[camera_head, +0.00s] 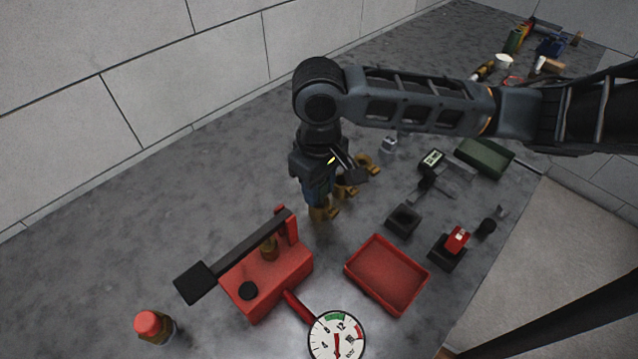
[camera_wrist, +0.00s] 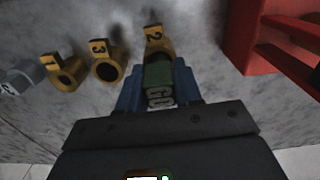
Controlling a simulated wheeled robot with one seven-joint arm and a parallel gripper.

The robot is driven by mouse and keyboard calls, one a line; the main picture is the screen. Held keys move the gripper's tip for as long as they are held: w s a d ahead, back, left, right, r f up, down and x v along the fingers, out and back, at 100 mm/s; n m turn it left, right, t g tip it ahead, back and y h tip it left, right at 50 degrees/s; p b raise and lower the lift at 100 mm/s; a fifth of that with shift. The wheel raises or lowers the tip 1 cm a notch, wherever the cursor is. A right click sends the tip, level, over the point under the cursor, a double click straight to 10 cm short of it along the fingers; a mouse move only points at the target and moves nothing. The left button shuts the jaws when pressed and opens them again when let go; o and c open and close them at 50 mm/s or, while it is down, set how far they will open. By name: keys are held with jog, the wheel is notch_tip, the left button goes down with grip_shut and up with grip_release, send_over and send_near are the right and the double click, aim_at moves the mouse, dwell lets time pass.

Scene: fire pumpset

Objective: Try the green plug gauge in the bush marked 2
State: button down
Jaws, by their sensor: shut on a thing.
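My gripper (camera_wrist: 158,92) is shut on the green plug gauge (camera_wrist: 158,76), which has GO lettered on its side. The brass bush marked 2 (camera_wrist: 158,40) is straight ahead of the gauge in the wrist view. The gauge's far end meets or overlaps the bush's near edge there; I cannot tell whether its tip is inside the bore. In the head view my gripper (camera_head: 318,192) points down right over the nearest bush (camera_head: 322,213), and the gauge is hidden. The bushes marked 3 (camera_wrist: 106,66) and 1 (camera_wrist: 64,72) stand in a row to the left in the wrist view.
A red hand pump (camera_head: 265,283) with a long lever stands close by, with a dial (camera_head: 337,335) in front. A red tray (camera_head: 388,275), a black holder (camera_head: 403,221), a black block with a red piece (camera_head: 457,240) and a green tray (camera_head: 484,158) lie to the right.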

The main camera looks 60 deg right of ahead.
jog(key=shift+f, duration=0.75)
dwell(0.3)
jog(key=shift+r, duration=2.1)
dwell(0.5)
jog(key=shift+r, duration=0.35)
jog(key=shift+r, duration=0.65)
